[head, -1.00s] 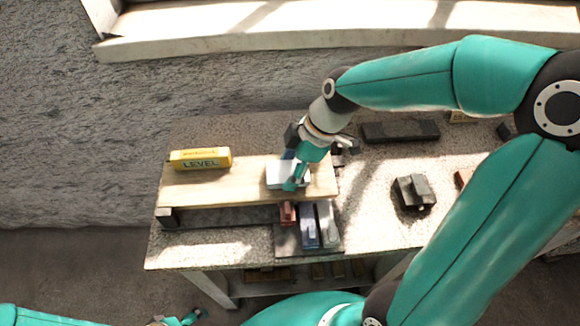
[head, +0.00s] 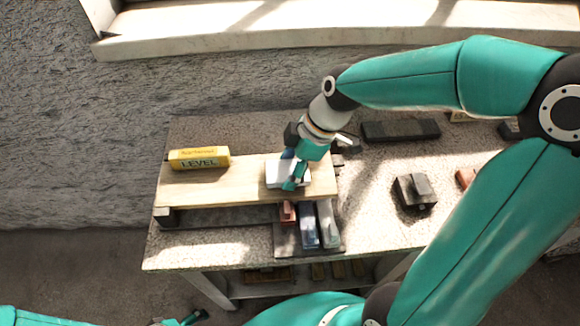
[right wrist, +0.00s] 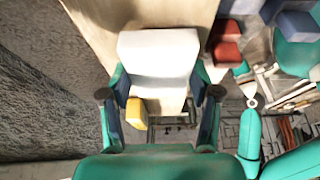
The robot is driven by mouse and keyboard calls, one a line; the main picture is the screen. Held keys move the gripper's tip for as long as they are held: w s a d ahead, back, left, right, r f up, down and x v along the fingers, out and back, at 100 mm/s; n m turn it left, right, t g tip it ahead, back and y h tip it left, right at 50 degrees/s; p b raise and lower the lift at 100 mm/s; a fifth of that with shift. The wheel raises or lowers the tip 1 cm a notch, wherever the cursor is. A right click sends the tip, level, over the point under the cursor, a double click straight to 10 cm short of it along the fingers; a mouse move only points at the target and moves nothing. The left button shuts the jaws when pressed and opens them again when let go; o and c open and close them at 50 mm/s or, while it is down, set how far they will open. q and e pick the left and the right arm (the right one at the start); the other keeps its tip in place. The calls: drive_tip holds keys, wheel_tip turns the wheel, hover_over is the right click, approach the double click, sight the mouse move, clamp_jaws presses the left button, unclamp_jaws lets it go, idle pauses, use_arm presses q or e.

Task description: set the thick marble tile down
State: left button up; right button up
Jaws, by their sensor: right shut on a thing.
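The thick marble tile (head: 274,174), a pale white block, is at the right part of a light wooden board (head: 220,190). My right gripper (head: 292,170) is shut on it from above, and fingers cover part of it in the head view. In the right wrist view the tile (right wrist: 158,58) sits between the two fingers (right wrist: 160,95), with the board behind it. The tile looks level and on or just above the board; I cannot tell whether it touches. My left gripper (head: 186,318) shows only slightly at the bottom edge, its jaws unclear.
A dark tray (head: 290,243) with red, blue and grey blocks is in front of the board's right end. A dark block (head: 414,192) and a long dark bar (head: 400,130) lie to the right. The board's middle is clear.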

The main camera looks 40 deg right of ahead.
drive_tip(key=shift+f+b, duration=0.6)
drive_tip(key=shift+b, duration=0.05)
idle(0.5)
drive_tip(key=o, duration=1.5)
drive_tip(key=shift+r, duration=0.1)
drive_tip(key=shift+r+p, duration=1.3)
drive_tip(key=shift+r, duration=0.6)
